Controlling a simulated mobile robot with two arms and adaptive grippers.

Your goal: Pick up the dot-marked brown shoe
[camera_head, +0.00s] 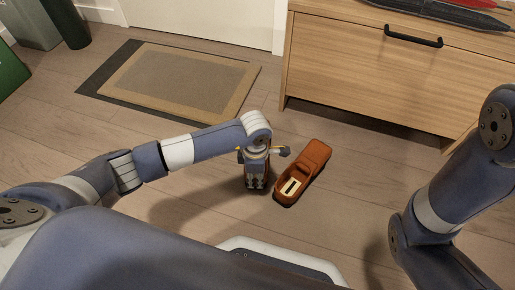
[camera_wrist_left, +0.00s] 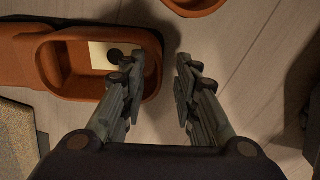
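The dot-marked brown shoe (camera_wrist_left: 72,78) lies on the floor in the left wrist view, its pale insole showing a dark round dot. In the head view it is mostly hidden beneath my left gripper (camera_head: 256,184). In the left wrist view this gripper (camera_wrist_left: 160,82) is open, its fingers on either side of the shoe's side wall, one over the opening and one over the floor. I cannot tell if they touch it. A second brown shoe (camera_head: 306,167), with a dark bar on its insole, lies just right. My right gripper is out of view.
A wooden cabinet (camera_head: 350,75) with a black handle stands behind the shoes at the right. A doormat (camera_head: 170,82) lies at the back left before a white door. The wooden floor in front of the mat is mostly clear.

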